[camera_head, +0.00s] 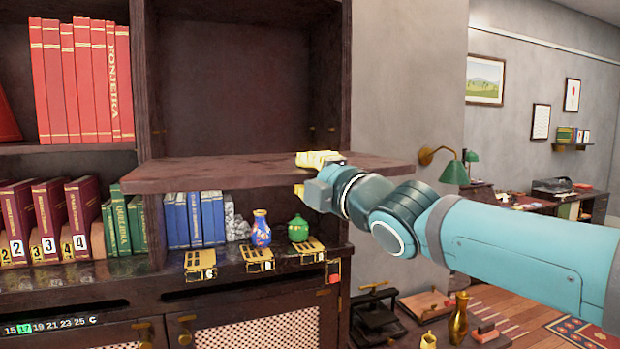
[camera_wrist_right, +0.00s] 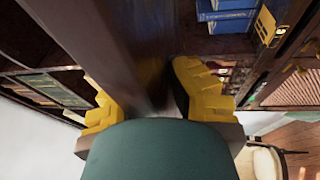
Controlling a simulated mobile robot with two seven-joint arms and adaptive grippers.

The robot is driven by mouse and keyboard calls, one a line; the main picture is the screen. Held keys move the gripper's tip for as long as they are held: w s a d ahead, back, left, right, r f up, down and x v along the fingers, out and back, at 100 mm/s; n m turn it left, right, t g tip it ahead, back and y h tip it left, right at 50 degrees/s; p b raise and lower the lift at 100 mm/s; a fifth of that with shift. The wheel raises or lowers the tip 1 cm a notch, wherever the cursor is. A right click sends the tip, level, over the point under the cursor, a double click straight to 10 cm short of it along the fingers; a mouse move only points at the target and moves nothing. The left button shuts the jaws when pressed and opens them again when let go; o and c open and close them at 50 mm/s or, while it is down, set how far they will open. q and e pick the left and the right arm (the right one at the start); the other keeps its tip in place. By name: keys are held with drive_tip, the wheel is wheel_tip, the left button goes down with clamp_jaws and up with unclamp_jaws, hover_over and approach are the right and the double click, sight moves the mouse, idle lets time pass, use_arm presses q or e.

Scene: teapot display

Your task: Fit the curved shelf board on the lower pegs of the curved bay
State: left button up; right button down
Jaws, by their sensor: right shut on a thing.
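The shelf board (camera_head: 220,172) is a long dark brown plank, held about level in front of the bookcase in the head view. My right gripper (camera_head: 316,172) is shut on its front edge, right of its middle, with yellow fingers above and below. In the right wrist view the board (camera_wrist_right: 110,55) runs between the yellow fingers of my right gripper (camera_wrist_right: 148,98). The curved bay (camera_head: 235,80) is the empty dark compartment behind and above the board. Small peg-like spots (camera_head: 312,128) show on its right wall; lower pegs are hard to make out. My left gripper is out of view.
Below the board stand blue books (camera_head: 195,218), a blue vase (camera_head: 261,228) and a green pot (camera_head: 298,228). A green lamp (camera_head: 455,172) is beyond the board's right end.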

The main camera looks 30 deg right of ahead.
sight(286, 161)
drive_tip(key=shift+w+d+r, duration=0.1)
drive_tip(key=shift+w+d, duration=0.1)
drive_tip(key=shift+w, duration=0.6)
drive_tip(key=shift+w+d+r, duration=0.1)
drive_tip(key=shift+w+d, duration=0.05)
drive_tip(key=shift+w, duration=0.6)
drive_tip(key=shift+w+d, duration=0.2)
drive_tip(key=shift+w, duration=0.6)
drive_tip(key=shift+b, duration=0.5)
idle(0.6)
